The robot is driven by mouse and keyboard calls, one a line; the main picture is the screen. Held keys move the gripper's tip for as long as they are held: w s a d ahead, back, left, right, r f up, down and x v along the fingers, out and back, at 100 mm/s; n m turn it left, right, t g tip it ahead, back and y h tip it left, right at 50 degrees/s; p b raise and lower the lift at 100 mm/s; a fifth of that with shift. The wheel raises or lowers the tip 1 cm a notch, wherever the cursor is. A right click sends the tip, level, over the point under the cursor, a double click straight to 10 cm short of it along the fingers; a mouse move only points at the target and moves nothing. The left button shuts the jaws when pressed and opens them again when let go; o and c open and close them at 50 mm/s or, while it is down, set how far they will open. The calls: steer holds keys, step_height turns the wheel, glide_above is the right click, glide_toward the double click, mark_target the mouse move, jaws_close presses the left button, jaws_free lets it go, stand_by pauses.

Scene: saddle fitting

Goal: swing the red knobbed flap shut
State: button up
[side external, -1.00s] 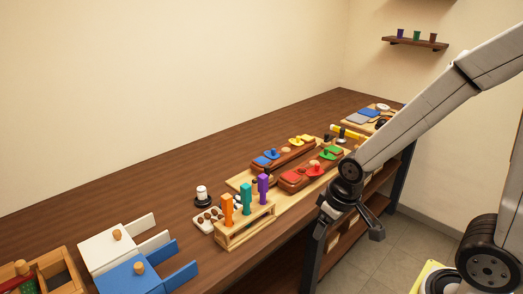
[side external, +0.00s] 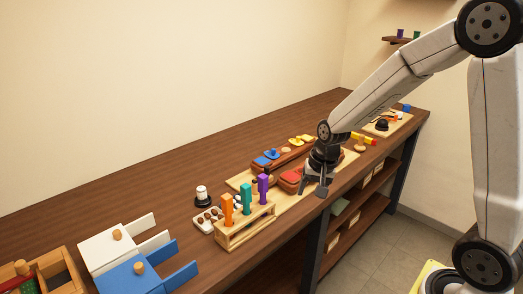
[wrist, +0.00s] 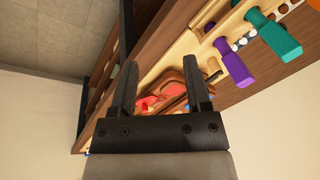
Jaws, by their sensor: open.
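Red parts (side external: 290,176) show on the near brown block at the board's edge, just left of my gripper (side external: 312,187) in the side view. A red flap with a knob, visible there earlier, is now hidden behind my gripper. In the wrist view, red pieces (wrist: 147,103) lie in the brown block between and beyond the fingers of my gripper (wrist: 161,75); I cannot make out the knob or how far the flap is swung. My gripper is open, pointing down, with nothing seen held. I cannot tell whether it touches the block.
A wooden rack (side external: 247,227) holds orange, teal and purple (wrist: 235,65) handles to the left. A second brown block with blue (side external: 267,158) and yellow (side external: 300,140) pieces stands behind. A small tray (side external: 207,219) and white and blue boxes (side external: 128,276) stand farther left.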

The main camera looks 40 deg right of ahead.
steer(key=w+d+m+y, duration=0.1)
steer(key=w+d+m, duration=0.4)
steer(key=d+m, duration=0.5)
steer(key=w+d+f+m+t, duration=0.1)
steer(key=w+d+m, duration=0.4)
steer(key=d+m, duration=0.5)
steer(key=d, duration=0.4)
steer(key=shift+w+d+f+m+t+y, duration=0.3)
steer(key=shift+w+d+y, duration=0.1)
steer(key=shift+f, duration=0.15)
steer(key=shift+x, duration=3.75)
jaws_close()
